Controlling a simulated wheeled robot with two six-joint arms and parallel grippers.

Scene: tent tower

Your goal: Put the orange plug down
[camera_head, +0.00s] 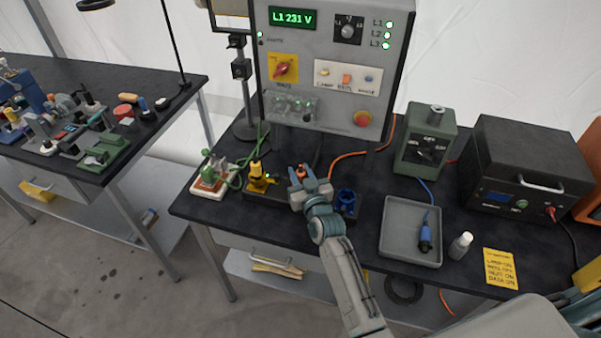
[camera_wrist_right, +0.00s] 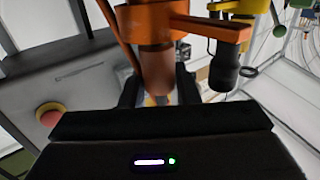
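My right gripper (camera_head: 303,174) is over the dark socket strip at the front of the panel, between the yellow socket (camera_head: 260,178) and the blue socket (camera_head: 346,198). Its fingers are closed on the sides of the orange plug (camera_head: 301,171), whose body shows between them in the right wrist view (camera_wrist_right: 156,66). The plug's far end meets an orange fitting (camera_wrist_right: 150,20) there; I cannot tell if it is seated. The orange cable (camera_head: 349,154) runs from the panel towards the gripper. The left gripper is out of view.
A grey tray (camera_head: 391,258) holding a blue plug (camera_head: 425,238) lies to the right, beside a white bottle (camera_head: 460,246) and a yellow note (camera_head: 499,268). A green dial box (camera_head: 425,142) and a black power unit (camera_head: 520,170) stand behind. Tabletop between strip and tray is bare.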

